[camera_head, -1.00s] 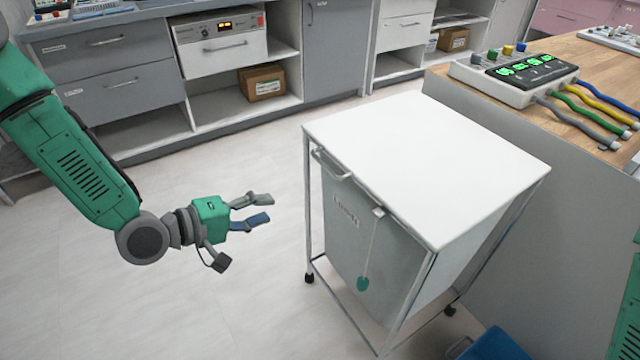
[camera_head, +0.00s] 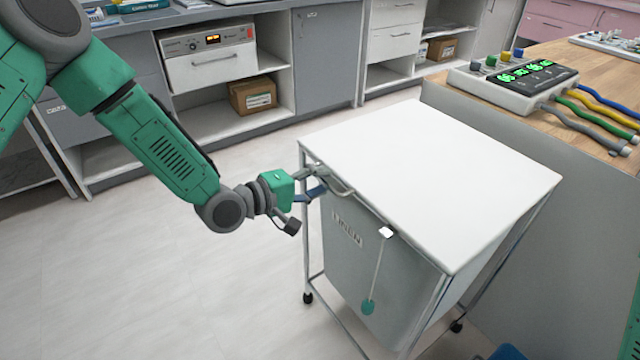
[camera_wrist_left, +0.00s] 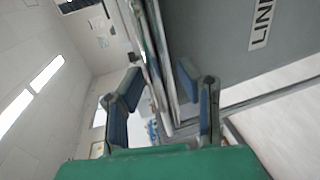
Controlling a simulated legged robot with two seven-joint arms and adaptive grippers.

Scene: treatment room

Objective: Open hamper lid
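The linen hamper (camera_head: 345,245) is a grey bin in a wheeled metal frame, right of my left arm. Its flat white lid (camera_head: 430,175) lies closed on top. My right gripper is out of view.
A teal tag (camera_head: 368,306) hangs on a cord from the hamper's front. A wooden counter (camera_head: 560,70) with a cabled device (camera_head: 515,78) stands close on the right. Grey cabinets (camera_head: 325,55) line the back. The floor at left is clear.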

